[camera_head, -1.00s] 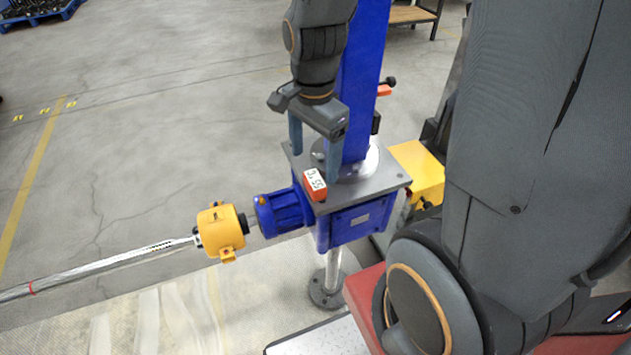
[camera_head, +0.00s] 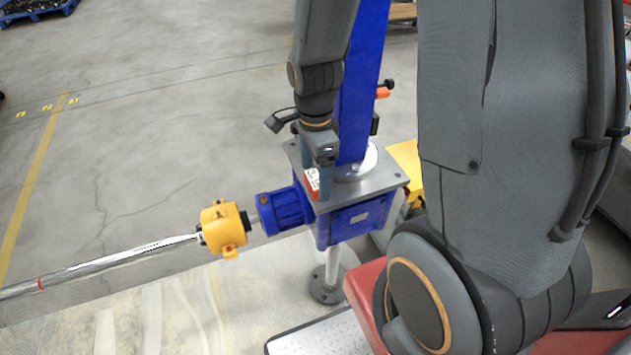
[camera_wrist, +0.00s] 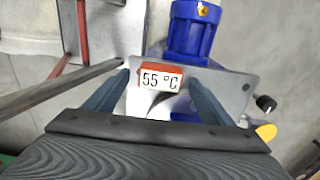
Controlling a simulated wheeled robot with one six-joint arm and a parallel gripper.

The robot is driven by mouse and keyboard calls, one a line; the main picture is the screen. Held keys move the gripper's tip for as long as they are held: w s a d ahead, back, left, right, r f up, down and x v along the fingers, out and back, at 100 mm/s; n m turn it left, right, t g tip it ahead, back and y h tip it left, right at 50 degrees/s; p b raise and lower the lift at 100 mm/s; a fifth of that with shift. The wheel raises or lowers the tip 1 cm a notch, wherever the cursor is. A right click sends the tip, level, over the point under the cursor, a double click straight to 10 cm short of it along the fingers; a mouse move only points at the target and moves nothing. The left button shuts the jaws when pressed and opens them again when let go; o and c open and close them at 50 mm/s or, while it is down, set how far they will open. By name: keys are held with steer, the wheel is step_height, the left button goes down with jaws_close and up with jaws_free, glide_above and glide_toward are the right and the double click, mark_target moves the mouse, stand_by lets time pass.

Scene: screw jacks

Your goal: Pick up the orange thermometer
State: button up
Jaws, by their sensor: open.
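The orange thermometer (camera_wrist: 161,77) is a small orange block with a white face reading "55 °C". It sits on the grey top plate of the blue screw jack, near the plate's edge on the motor side. In the head view the thermometer (camera_head: 312,183) is partly hidden by my gripper (camera_head: 322,187). My gripper is open and points down at it. In the wrist view the thermometer shows between the two blue-grey fingers of my gripper (camera_wrist: 160,82), a finger to each side with gaps. I cannot tell how far the fingertips are above the plate.
The blue column (camera_head: 365,80) rises from the plate right behind my gripper. A blue motor (camera_head: 285,211) and a yellow coupling (camera_head: 224,229) with a long shaft (camera_head: 100,265) extend left. A lever with an orange part (camera_head: 383,92) juts from the column. The floor at left is open.

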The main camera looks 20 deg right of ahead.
steer(key=shift+f, duration=1.05)
steer(key=c, duration=1.4)
steer(key=shift+r, duration=0.1)
